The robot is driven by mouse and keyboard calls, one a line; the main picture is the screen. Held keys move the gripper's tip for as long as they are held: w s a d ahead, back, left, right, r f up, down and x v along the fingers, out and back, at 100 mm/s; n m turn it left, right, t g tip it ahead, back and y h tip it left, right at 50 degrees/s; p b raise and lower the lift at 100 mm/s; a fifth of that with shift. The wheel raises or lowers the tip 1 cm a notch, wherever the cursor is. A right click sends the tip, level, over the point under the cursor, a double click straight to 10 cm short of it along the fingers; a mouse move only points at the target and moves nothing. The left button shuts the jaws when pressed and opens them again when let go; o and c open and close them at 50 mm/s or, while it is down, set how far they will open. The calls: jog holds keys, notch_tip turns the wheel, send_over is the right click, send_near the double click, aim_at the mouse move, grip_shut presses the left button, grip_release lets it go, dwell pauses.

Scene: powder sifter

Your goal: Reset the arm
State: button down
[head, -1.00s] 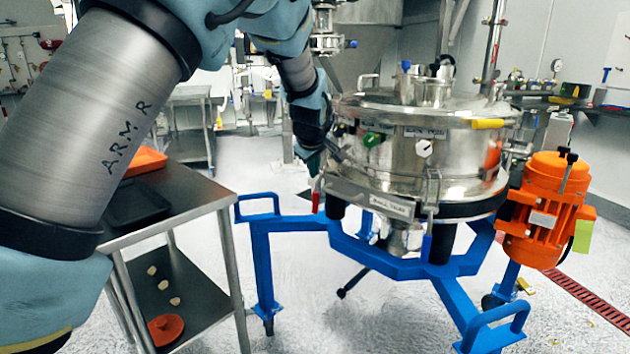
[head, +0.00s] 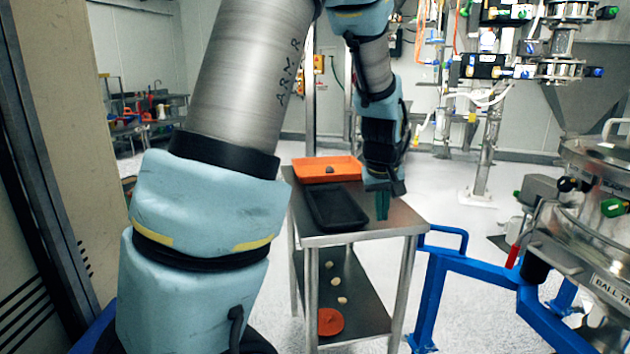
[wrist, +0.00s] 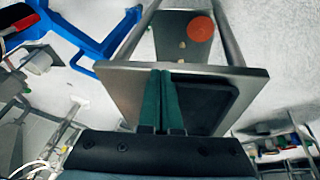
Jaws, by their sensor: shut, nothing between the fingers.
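My gripper (head: 382,205) hangs at the right end of the steel side table (head: 375,221) in the head view, with its green fingers pointing down. In the wrist view the two green fingers (wrist: 160,78) are together, shut and empty, and show in front of the table top. A black tray (head: 337,207) lies on the table just left of my gripper. My arm runs from the lower left up over the table. I cannot tell how high the fingertips are above the table.
An orange tray (head: 327,169) with a small dark object lies behind the black tray. The lower shelf holds an orange disc (head: 330,321) and several pale pieces. The steel sifter (head: 606,215) on its blue frame (head: 478,270) stands at the right. Open floor lies behind the table.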

jog(key=s+a+g+p, duration=0.1)
jog(key=s+a, duration=0.6)
jog(key=a, duration=0.4)
jog(key=s+a+m+g+y+p, duration=0.1)
jog(key=s+a+p, duration=0.1)
jog(key=s+a, duration=0.4)
jog(key=a+r, duration=0.1)
jog(key=a, duration=0.4)
jog(key=shift+s+m, duration=0.3)
jog(key=shift+s, duration=0.1)
jog(key=shift+a, duration=0.1)
